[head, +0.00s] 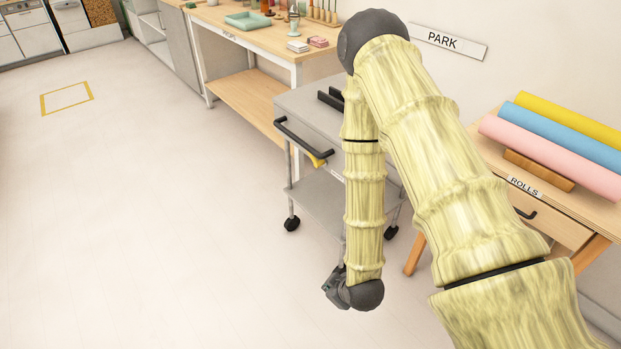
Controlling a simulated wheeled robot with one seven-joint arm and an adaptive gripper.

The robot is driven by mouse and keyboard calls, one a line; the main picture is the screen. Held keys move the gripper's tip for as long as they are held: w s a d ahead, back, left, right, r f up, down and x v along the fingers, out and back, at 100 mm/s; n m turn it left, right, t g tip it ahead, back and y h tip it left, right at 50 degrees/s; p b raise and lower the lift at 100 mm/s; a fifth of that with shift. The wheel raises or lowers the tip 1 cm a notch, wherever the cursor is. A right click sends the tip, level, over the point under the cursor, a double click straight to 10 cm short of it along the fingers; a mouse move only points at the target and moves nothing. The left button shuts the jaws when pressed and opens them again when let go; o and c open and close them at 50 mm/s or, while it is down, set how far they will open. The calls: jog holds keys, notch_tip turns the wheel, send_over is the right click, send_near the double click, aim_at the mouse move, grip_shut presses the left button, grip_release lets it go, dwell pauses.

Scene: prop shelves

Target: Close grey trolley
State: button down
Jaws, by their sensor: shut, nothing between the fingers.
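The grey trolley (300,101) stands between the wooden workbench and the rolls table, under the PARK sign. It has a flat grey top, a black push handle (299,138) on its near left side, a lower shelf (318,195) and dark wheels. A small yellow part (318,160) shows below the handle. Two black bars (331,98) show on its top. My arm hides much of its right side, so I cannot tell whether any part of it is open. My gripper (333,286) hangs low in front of the trolley, small and partly hidden by its wrist. It is shut and empty.
The workbench (238,37) with a green tray stands behind left. The rolls table (556,222) with pink, blue and yellow rolls is close on the right. The floor to the left is clear, with a yellow outlined rectangle (67,111) farther off.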

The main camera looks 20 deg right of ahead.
jog(key=w+r+n+t+b, duration=0.4)
jog(key=w+n+t+b, duration=0.25)
jog(key=w, duration=0.95)
jog(key=w+d+r+n+t+b, duration=0.2)
jog(key=w+r+n+t+b, duration=0.45)
jog(key=w+r, duration=0.35)
jog(key=w+d+r+g+b, duration=0.1)
jog(key=w+d+b, duration=0.2)
jog(key=w, duration=0.7)
jog(key=shift+y, duration=0.4)
jog(key=shift+d+r, duration=0.1)
